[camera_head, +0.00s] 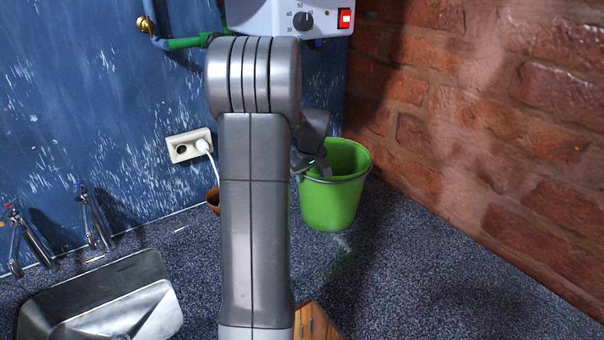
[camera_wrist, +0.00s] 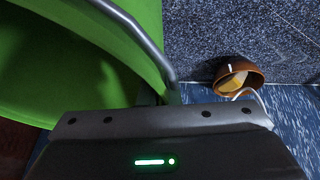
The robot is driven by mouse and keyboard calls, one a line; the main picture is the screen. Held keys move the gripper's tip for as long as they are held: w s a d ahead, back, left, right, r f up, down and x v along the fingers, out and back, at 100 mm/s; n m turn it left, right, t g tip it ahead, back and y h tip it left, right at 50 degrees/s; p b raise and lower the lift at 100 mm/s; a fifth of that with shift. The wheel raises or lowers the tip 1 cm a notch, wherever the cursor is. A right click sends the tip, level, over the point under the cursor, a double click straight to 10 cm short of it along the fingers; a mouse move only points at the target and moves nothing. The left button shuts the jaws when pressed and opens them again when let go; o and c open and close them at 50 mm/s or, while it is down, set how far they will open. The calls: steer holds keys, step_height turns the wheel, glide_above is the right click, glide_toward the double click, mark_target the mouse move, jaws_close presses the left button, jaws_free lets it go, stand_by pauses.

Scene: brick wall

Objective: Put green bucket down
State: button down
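The green bucket (camera_head: 332,205) is upright at the back of the speckled counter, close to the brick wall corner. A green tint on the counter in front of it suggests that its base is a little above the surface. My gripper (camera_head: 320,171) is at the bucket's left rim and appears shut on it. In the wrist view the bucket (camera_wrist: 110,25) fills the upper left, its grey rim band running down to my gripper (camera_wrist: 162,96). The fingertips are mostly hidden there.
A small brown pot (camera_wrist: 252,81) stands left of the bucket, partly behind my arm. A metal sink (camera_head: 100,300) and taps (camera_head: 95,218) are at left. A wooden board (camera_head: 316,324) lies in front. The brick wall (camera_head: 480,120) bounds the right. The speckled counter (camera_head: 430,280) is clear front right.

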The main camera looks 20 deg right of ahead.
steer(key=shift+r, duration=0.1)
steer(key=c, duration=1.6)
jaws_free()
steer(key=shift+f, duration=0.2)
steer(key=shift+c, duration=0.2)
steer(key=shift+s+r, duration=0.1)
steer(key=shift+r, duration=0.3)
steer(key=b+v, duration=0.1)
steer(key=v, duration=1)
steer(key=shift+s+r+b, duration=0.15)
steer(key=shift+r+b, duration=0.1)
steer(key=shift+b, duration=0.05)
